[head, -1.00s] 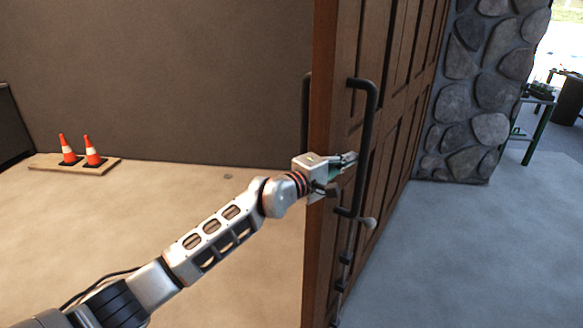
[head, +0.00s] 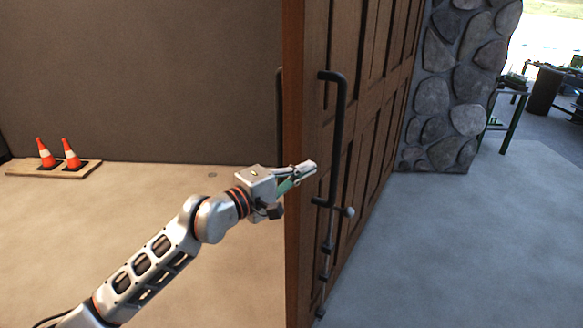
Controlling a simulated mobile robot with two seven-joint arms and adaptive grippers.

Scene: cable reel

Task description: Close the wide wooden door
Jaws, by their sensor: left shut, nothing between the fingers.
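The wide wooden door (head: 372,120) stands open, its brown edge turned toward me in the middle of the head view. A long black handle (head: 339,135) is on its right face, with a bolt rod and a pale knob below. Part of another black handle (head: 280,110) shows at the left side. My left gripper (head: 311,170) is shut and empty. It lies across the door's edge, its fingertips left of the black handle and apart from it in the picture. I cannot tell whether it touches the door. My right gripper is not in view.
Two orange cones (head: 59,154) stand on a wooden board (head: 55,169) at the far left. A stone pillar (head: 462,95) stands right of the door. A green-legged table (head: 511,118) is beyond it. The floor on both sides of the door is clear.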

